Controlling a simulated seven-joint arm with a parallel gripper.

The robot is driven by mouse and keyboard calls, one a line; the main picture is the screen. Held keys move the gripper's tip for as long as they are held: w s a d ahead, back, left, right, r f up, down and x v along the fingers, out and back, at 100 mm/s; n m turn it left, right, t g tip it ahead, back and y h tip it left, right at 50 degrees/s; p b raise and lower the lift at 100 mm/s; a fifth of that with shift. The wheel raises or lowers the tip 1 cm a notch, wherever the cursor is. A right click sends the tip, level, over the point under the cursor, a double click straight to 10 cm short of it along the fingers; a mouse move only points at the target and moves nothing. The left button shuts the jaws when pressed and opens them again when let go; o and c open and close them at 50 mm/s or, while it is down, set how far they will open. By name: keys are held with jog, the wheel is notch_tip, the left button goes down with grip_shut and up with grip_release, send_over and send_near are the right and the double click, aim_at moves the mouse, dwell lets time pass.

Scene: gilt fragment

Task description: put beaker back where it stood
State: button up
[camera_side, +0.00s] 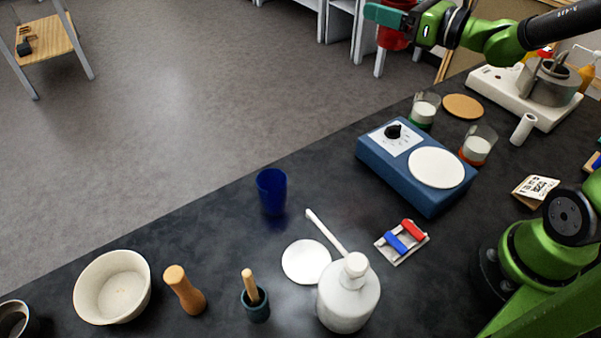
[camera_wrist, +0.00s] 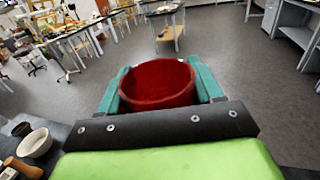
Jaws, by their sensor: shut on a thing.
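My gripper (camera_side: 384,15) is at the top right of the side view, raised above the far edge of the bench. It is shut on a red beaker (camera_side: 392,40), shaped like an open cup. In the wrist view the red beaker (camera_wrist: 157,90) sits between the two teal fingers, which press on its sides. Its dark inside shows and its mouth appears empty. Part of the beaker is hidden behind the fingers in the side view. No mark of its earlier standing place can be told on the bench.
On the dark bench (camera_side: 225,235) stand a blue cup (camera_side: 271,190), a blue hotplate (camera_side: 415,165), two glass vessels (camera_side: 424,110) (camera_side: 478,146), a cork disc (camera_side: 463,106), a white disc (camera_side: 306,262) and a white bottle (camera_side: 347,298). Bare bench lies left of the hotplate.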

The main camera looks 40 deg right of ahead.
jog(key=shift+a+r, duration=0.1)
jog(key=shift+a, duration=0.05)
jog(key=shift+a+f, duration=0.15)
jog(key=shift+f, duration=0.15)
jog(key=s+a+f+n+g+y, duration=0.1)
jog(key=a+f+n+g+y, duration=0.15)
jog(key=a+f+y, duration=0.35)
jog(key=s+a+f+n+g+y, duration=0.2)
jog(key=a+f+n, duration=0.1)
jog(key=f, duration=0.6)
jog(key=s+a+f+n+g+y, duration=0.2)
jog(key=s+a+n+g, duration=0.2)
jog(key=s+g, duration=0.2)
jog(key=s+a+f+n+g+y, duration=0.2)
jog(key=s+a+n+g, duration=0.1)
jog(key=s+n+g, duration=0.2)
jog(key=s+g, duration=0.1)
jog(key=s, duration=0.1)
jog(key=shift+s+a+g+y, duration=0.35)
jog(key=shift+y, duration=0.05)
jog(key=shift+f, duration=0.1)
